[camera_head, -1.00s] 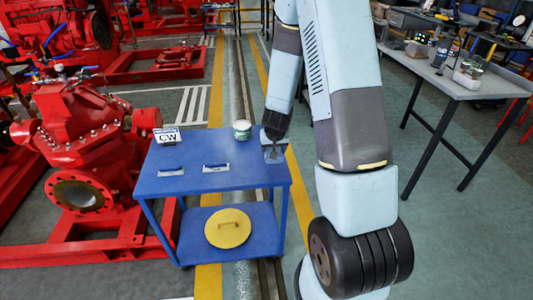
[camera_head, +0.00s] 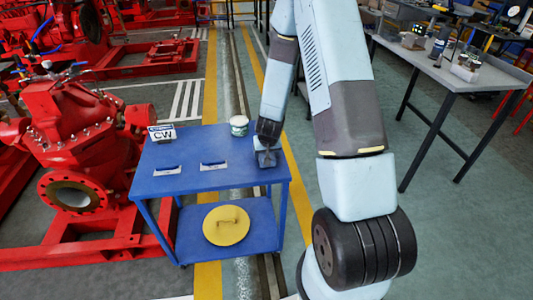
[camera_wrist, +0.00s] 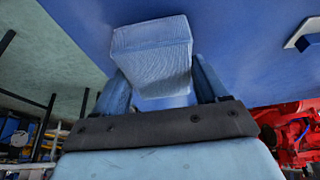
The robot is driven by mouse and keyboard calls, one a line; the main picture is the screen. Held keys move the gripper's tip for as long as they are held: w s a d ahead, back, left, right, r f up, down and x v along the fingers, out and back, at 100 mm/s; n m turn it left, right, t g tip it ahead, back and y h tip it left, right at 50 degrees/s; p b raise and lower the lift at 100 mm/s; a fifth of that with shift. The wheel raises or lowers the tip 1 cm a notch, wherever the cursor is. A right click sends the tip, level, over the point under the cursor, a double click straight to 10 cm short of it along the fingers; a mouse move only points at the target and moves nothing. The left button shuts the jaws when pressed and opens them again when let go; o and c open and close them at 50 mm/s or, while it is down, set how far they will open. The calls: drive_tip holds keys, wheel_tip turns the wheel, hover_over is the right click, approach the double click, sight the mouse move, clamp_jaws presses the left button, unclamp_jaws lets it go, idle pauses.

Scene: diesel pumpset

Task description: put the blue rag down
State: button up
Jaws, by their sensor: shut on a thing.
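The blue rag (camera_wrist: 152,45) is a folded light-blue block in the wrist view, with my gripper (camera_wrist: 158,85) shut on it, one finger on each side. In the head view my gripper (camera_head: 266,157) points down at the right end of the blue cart's top shelf (camera_head: 215,145). The rag shows there only as a small grey-blue patch, partly hidden by the gripper. It is close to the cart top; I cannot tell whether it touches.
On the cart top are a white tub (camera_head: 239,125), a CW sign (camera_head: 163,133) and two small blue-and-white items (camera_head: 213,165). A yellow disc (camera_head: 226,225) lies on the lower shelf. A red pump (camera_head: 75,130) stands left. A grey workbench (camera_head: 455,75) stands right.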

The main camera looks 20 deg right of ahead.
drive_tip(key=shift+f, duration=0.25)
drive_tip(key=o, duration=0.9)
drive_tip(key=s+a+r+y, duration=0.1)
drive_tip(key=s+r, duration=0.3)
drive_tip(key=r, duration=0.7)
drive_tip(key=s+a+r+n+y, duration=0.1)
drive_tip(key=s+r, duration=0.3)
drive_tip(key=r, duration=0.6)
drive_tip(key=s+a+r, duration=0.2)
drive_tip(key=s+r, duration=0.2)
drive_tip(key=r, duration=0.7)
drive_tip(key=shift+n+t+h, duration=0.4)
drive_tip(key=shift+t+h, duration=0.2)
drive_tip(key=shift+h, duration=0.1)
drive_tip(key=s+d+r, duration=0.1)
drive_tip(key=s+r, duration=0.3)
drive_tip(key=s, duration=0.2)
drive_tip(key=s+d+r, duration=0.1)
drive_tip(key=s+r, duration=0.3)
drive_tip(key=s, duration=0.2)
drive_tip(key=s+d+r, duration=0.1)
drive_tip(key=s+r, duration=0.2)
drive_tip(key=s, duration=0.3)
drive_tip(key=shift+s+d+r, duration=0.1)
drive_tip(key=shift+s+r, duration=0.1)
drive_tip(key=shift+r, duration=0.2)
